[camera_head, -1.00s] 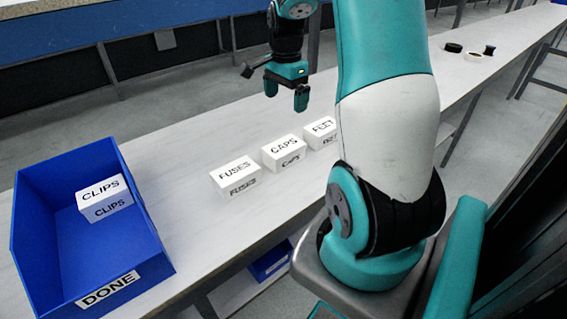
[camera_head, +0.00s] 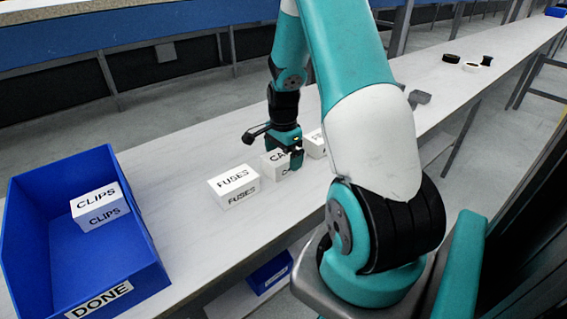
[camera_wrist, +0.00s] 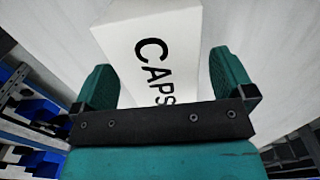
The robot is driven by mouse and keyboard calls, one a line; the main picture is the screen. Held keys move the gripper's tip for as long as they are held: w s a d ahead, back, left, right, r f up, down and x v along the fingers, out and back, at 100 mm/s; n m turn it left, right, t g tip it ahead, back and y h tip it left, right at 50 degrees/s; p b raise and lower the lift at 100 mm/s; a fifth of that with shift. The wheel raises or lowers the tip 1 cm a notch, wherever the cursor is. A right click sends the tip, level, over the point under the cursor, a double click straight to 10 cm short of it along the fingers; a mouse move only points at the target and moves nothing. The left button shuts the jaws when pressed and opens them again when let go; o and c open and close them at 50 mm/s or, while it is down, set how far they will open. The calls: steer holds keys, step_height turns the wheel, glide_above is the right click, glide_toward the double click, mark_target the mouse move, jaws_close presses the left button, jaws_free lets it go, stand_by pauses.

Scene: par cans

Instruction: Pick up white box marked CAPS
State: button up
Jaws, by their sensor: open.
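The white box marked CAPS (camera_head: 270,165) stands on the long table between two other white boxes, partly hidden by my gripper in the head view. My gripper (camera_head: 284,158) is down at this box. In the wrist view the CAPS box (camera_wrist: 150,42) lies between the two teal fingers of my gripper (camera_wrist: 165,80). The jaws are open, with a gap showing on the box's right side. The box's near end is hidden by the dark gripper bar.
The white FUSES box (camera_head: 234,186) stands to the left of CAPS; another white box (camera_head: 315,143) stands to the right, its label mostly hidden. A blue bin (camera_head: 140,245) marked DONE holds a CLIPS box (camera_head: 97,207). Small dark items (camera_head: 451,58) lie far along the table (camera_head: 185,160).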

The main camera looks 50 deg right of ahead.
step_height(320, 180, down, 2)
steer(key=shift+f, duration=0.1)
steer(key=c, duration=1)
steer(key=shift+c, duration=0.2)
